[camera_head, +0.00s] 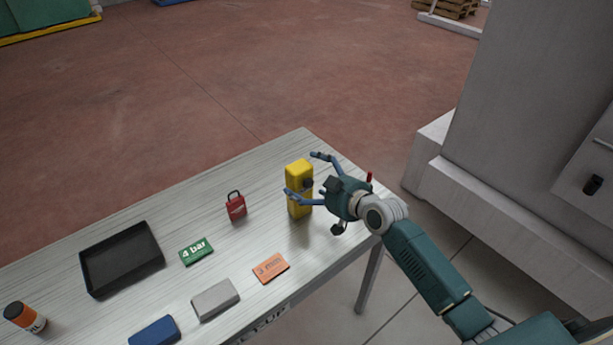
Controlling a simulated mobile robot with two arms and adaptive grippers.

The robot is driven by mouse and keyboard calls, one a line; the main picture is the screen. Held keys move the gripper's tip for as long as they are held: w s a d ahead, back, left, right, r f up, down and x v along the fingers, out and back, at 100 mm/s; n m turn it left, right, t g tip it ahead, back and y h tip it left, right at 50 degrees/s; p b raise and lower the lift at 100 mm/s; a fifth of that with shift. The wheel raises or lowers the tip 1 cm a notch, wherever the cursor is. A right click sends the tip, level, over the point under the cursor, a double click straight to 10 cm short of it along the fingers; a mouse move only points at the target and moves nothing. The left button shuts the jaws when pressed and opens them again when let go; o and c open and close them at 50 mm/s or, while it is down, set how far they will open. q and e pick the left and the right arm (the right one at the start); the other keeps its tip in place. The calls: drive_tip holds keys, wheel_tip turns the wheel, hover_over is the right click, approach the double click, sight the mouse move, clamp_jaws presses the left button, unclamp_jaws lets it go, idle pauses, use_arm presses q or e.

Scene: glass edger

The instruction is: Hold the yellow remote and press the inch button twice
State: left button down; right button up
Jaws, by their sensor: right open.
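The yellow remote (299,187) stands upright near the far right end of the table (285,151). A small dark round part shows on its right side; I cannot make out an inch button. My right gripper (305,178) is open, its blue fingers spread around the remote, one in front of it and one beyond it. The near finger overlaps the remote in the picture, and I cannot tell whether it touches. My left gripper is not in view.
A red padlock (236,206), green "4 bar" card (196,251), orange card (270,268), grey block (215,299), blue block (154,331), black tray (122,260) and orange-black canister (25,318) lie left of the remote. A grey machine (535,110) stands at right.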

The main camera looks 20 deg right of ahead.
drive_tip(key=shift+x, duration=0.95)
drive_tip(key=c, duration=1.6)
